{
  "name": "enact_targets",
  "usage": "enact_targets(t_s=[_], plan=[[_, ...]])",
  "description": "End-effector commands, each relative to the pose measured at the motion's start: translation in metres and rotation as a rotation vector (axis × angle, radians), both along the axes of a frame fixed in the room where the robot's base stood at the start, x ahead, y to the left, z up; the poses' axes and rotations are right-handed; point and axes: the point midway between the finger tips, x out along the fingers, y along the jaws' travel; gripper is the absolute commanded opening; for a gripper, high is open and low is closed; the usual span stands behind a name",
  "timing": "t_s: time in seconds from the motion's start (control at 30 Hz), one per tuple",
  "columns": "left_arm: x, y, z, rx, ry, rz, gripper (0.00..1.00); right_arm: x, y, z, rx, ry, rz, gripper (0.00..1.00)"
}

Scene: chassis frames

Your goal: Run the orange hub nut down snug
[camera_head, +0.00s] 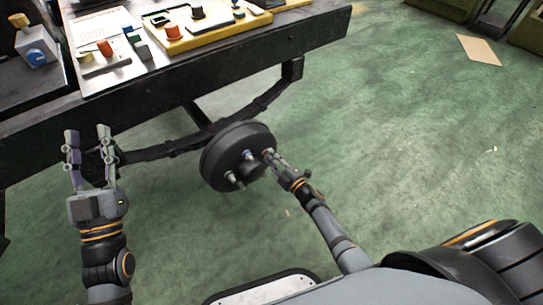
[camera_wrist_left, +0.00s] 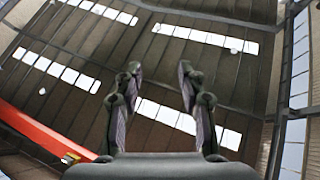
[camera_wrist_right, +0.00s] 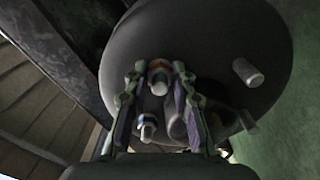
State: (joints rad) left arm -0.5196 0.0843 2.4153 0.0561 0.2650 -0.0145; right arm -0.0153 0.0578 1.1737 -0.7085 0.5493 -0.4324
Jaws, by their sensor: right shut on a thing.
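The dark round hub (camera_head: 215,160) is mounted on the axle beneath the chassis frame, with studs on its face. In the head view the fingers mostly hide the nut. My left gripper (camera_head: 87,135) is open and empty, left of the hub; its spread fingers (camera_wrist_left: 160,75) point toward the ceiling.
A blue nut (camera_wrist_right: 147,124) sits on another stud; a bare stud (camera_wrist_right: 247,72) stands at right. The dark frame beam (camera_head: 300,42) and axle (camera_head: 180,145) lie behind the hub. A bench tray with coloured parts (camera_head: 110,75) is at upper left.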

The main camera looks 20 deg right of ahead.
Motion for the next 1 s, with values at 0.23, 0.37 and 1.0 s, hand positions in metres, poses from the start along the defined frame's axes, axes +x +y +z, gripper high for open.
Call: enact_targets(t_s=[0.23, 0.37, 1.0], plan=[[0.014, 0.001, -0.039, -0.003, 0.173, 0.002, 0.4, -0.002, -0.001, -0.004, 0.055, 0.028, -0.001, 0.0], [0.016, 0.001, -0.048, -0.004, 0.212, 0.003, 0.4, -0.002, -0.001, -0.004, 0.068, 0.033, -0.001, 0.0], [0.017, 0.001, -0.052, -0.005, 0.228, 0.003, 0.4, -0.002, 0.0, -0.004, 0.073, 0.034, 0.0, 0.35]])
